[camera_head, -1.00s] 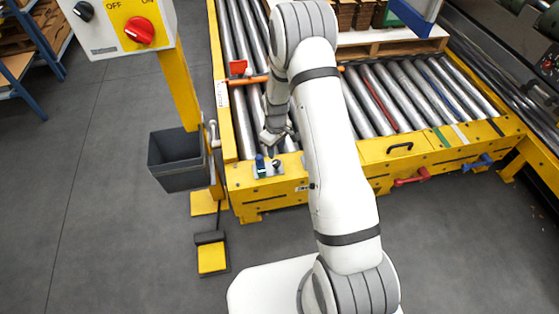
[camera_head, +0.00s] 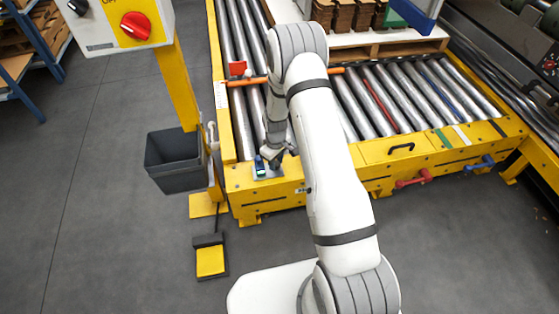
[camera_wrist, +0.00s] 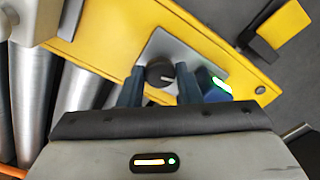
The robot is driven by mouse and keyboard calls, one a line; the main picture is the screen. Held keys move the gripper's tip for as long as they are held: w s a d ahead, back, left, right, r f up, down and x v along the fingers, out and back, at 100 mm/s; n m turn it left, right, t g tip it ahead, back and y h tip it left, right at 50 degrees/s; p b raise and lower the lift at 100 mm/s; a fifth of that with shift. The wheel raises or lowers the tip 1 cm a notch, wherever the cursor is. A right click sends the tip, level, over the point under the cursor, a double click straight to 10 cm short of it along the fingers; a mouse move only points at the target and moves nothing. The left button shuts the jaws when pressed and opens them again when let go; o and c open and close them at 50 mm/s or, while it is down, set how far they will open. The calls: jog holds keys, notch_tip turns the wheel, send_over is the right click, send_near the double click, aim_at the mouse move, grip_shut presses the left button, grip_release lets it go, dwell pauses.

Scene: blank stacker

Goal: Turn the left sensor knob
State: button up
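A dark round knob (camera_wrist: 159,73) with a light pointer line sits on a grey plate (camera_wrist: 190,46) on the yellow conveyor frame. Beside it, on the right in the wrist view, is a blue sensor (camera_wrist: 212,86) with a lit green strip. In the head view the blue sensor (camera_head: 260,167) stands on the plate's left part; the knob is hidden by my gripper (camera_head: 274,157). In the wrist view my gripper (camera_wrist: 158,84) is open, its two dark blue fingers on either side of the knob, with gaps showing. Whether they touch it I cannot tell.
Metal rollers (camera_head: 365,105) lie behind the yellow frame (camera_head: 375,170). A grey bin (camera_head: 173,160) and a control box (camera_head: 118,25) with a red knob are on a post at left. A yellow foot pedal (camera_head: 210,260) is on the floor. Open floor lies in front.

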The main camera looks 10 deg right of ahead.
aim_at(276, 163)
jog(key=shift+c, duration=1.4)
jog(key=shift+o, duration=0.5)
jog(key=shift+d, duration=0.5)
jog(key=shift+a+r, duration=0.1)
jog(key=shift+a, duration=0.15)
jog(key=shift+c, duration=0.7)
jog(key=shift+w+a, duration=0.2)
jog(key=shift+a, duration=0.05)
jog(key=shift+a, duration=0.1)
jog(key=o, duration=0.7)
jog(key=shift+s, duration=0.1)
notch_tip(276, 163, up, 8)
jog(key=shift+f+p, duration=0.1)
jog(key=shift+p, duration=1.1)
